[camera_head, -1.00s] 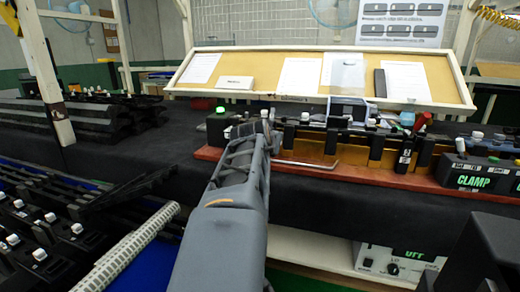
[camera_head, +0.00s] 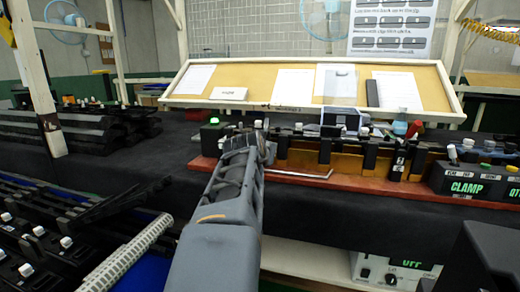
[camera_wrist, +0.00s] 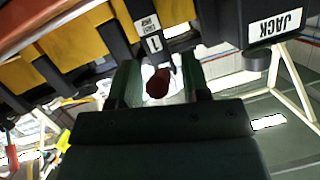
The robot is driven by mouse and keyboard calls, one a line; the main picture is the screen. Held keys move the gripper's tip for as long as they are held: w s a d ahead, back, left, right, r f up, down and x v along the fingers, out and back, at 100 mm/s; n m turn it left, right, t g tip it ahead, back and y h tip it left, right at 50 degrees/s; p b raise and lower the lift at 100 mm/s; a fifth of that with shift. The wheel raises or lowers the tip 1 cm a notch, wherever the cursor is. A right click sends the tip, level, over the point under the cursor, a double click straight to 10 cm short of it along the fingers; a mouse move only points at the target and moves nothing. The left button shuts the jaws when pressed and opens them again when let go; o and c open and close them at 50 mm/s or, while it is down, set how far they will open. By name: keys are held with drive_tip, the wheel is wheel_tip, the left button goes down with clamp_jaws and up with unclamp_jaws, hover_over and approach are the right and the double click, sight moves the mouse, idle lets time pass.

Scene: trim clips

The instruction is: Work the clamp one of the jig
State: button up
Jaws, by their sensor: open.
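The jig is a long red-brown base (camera_head: 300,174) with amber panels and black clamps along the table. In the wrist view, clamp one (camera_wrist: 151,40) is a black post labelled 1. A dark red knob (camera_wrist: 158,82) shows beside it, between the two fingers of my gripper (camera_wrist: 161,78). The fingers are apart, with a gap visible around the knob; I cannot tell whether either touches it. In the head view, my gripper (camera_head: 264,146) is at the left part of the jig, and my arm hides clamp one there.
A box labelled CLAMP (camera_head: 466,187) stands at the jig's right end. A box with a green light (camera_head: 213,133) stands at its left. A sloping notice board (camera_head: 260,92) is behind.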

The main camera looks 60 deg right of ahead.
drive_tip(key=shift+a, duration=0.1)
drive_tip(key=b+v, duration=0.1)
drive_tip(key=v, duration=0.6)
drive_tip(key=shift+s+a+r, duration=0.1)
idle(0.4)
